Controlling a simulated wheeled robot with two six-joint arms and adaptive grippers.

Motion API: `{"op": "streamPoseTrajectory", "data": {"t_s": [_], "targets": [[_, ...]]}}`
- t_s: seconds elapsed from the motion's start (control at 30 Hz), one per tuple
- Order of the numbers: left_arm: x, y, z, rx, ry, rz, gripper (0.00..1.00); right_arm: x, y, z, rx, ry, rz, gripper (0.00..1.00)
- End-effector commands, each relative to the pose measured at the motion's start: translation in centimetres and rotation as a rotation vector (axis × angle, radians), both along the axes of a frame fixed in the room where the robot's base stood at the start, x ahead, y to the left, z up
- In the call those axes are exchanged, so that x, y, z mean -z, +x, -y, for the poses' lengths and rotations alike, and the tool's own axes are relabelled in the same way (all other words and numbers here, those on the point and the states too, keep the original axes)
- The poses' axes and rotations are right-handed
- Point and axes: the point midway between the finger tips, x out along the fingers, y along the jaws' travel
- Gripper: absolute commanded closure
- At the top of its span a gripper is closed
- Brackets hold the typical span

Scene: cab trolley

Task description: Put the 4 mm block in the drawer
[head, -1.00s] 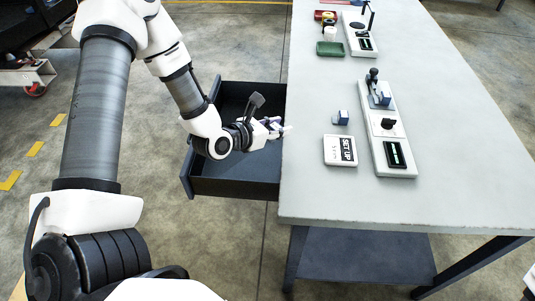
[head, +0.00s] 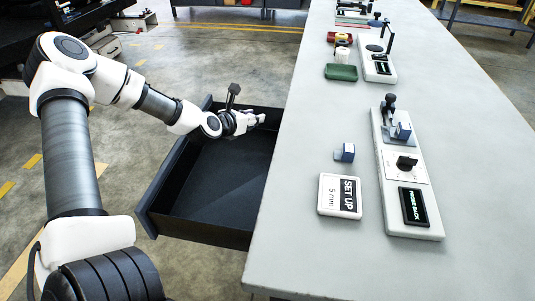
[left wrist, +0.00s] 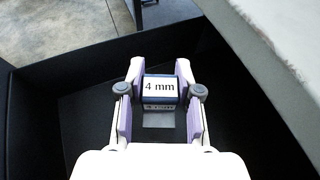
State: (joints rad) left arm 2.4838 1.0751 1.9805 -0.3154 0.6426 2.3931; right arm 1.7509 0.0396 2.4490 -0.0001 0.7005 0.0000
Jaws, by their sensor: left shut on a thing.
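The block labelled "4 mm" (left wrist: 160,88), white-faced with blue edges, sits between the fingers of my left gripper (left wrist: 158,92) in the left wrist view. My left gripper (head: 256,119) is shut on it, over the far part of the open black drawer (head: 225,185) in the head view. The drawer sticks out from the left side of the table. The drawer's dark walls (left wrist: 50,110) surround the gripper in the left wrist view. The block cannot be made out in the head view. My right gripper is not in view.
The pale table (head: 300,225) carries a small blue-and-white block (head: 345,152), a "SET UP 5 mm" card (head: 340,195) and a gauge base (head: 408,170) with a "PROBE BACK" screen. A green tray (head: 341,72) lies farther back. The drawer's near part looks empty.

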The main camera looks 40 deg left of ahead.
Motion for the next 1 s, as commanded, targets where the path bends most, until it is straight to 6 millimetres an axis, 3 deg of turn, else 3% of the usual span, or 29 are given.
{"op": "streamPoseTrajectory", "data": {"t_s": [0.2,0.5,0.93,0.97,1.0], "targets": [[4.9,-0.1,0.0,0.002,0.004,-0.006,1.00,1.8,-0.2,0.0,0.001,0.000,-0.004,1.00],[9.7,-0.1,0.1,0.002,0.003,-0.004,1.00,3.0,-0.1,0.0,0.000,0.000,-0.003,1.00],[10.2,-0.1,0.1,0.001,0.000,0.000,1.00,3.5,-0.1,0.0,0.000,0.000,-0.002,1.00],[10.1,-0.1,0.1,0.001,0.000,-0.001,0.56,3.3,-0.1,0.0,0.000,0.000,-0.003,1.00],[10.1,-0.1,0.1,0.001,0.000,-0.001,0.42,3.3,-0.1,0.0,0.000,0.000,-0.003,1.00]]}}
